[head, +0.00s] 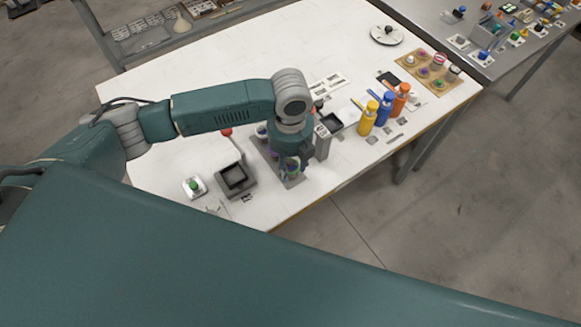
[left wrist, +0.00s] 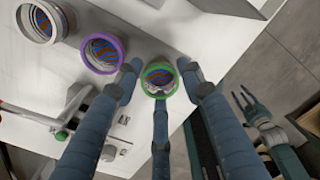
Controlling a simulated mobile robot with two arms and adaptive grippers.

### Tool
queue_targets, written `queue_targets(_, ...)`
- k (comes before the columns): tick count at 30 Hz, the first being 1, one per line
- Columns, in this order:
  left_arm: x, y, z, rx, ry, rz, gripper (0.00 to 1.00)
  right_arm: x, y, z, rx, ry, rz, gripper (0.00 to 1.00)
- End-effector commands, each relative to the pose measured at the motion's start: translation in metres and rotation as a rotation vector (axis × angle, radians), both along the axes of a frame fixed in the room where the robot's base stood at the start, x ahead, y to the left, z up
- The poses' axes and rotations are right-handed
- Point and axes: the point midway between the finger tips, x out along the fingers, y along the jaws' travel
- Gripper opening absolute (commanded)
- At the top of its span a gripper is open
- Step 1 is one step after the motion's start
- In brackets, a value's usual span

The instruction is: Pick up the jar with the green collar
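The jar with the green collar (left wrist: 158,79) shows from above in the left wrist view, with an orange and blue inside. It stands at the end of a row beside a purple-collared jar (left wrist: 103,54) and a white-collared jar (left wrist: 42,20). My left gripper (left wrist: 160,82) is around the green-collared jar, one finger on each side and one below. A narrow gap shows at the right finger, so it looks open. In the head view my left gripper (head: 291,166) hides most of the jar and the rack (head: 294,184). My right gripper (left wrist: 243,98) looks open and empty, away from the table.
A black-topped square device (head: 233,178) and a small green-buttoned unit (head: 194,186) stand left of the rack. Yellow (head: 368,118), blue (head: 385,108) and orange (head: 400,98) bottles stand to the right. A grey upright block (head: 322,141) is close beside my left gripper.

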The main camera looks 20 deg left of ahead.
Motion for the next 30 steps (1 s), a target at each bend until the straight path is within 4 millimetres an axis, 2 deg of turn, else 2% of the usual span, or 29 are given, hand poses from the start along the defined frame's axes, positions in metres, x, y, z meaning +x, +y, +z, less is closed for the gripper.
queue_targets(3,-0.0002,0.0002,-0.0078,0.000,-0.001,0.000,0.39,0.0010,0.0002,0.0019,0.000,-0.002,0.000,0.40)
queue_targets(10,0.0001,0.0002,-0.0089,0.000,-0.002,0.000,0.37,0.0006,0.0009,0.0013,0.001,-0.001,0.000,0.40)
queue_targets(15,0.0001,0.0002,-0.0086,0.000,-0.002,0.000,0.03,0.0001,0.0031,0.0011,0.003,0.000,0.000,0.40)
queue_targets(30,0.0007,-0.0002,-0.0037,-0.001,-0.003,0.000,0.03,-0.0014,0.0067,0.0002,0.008,0.003,0.001,0.40)
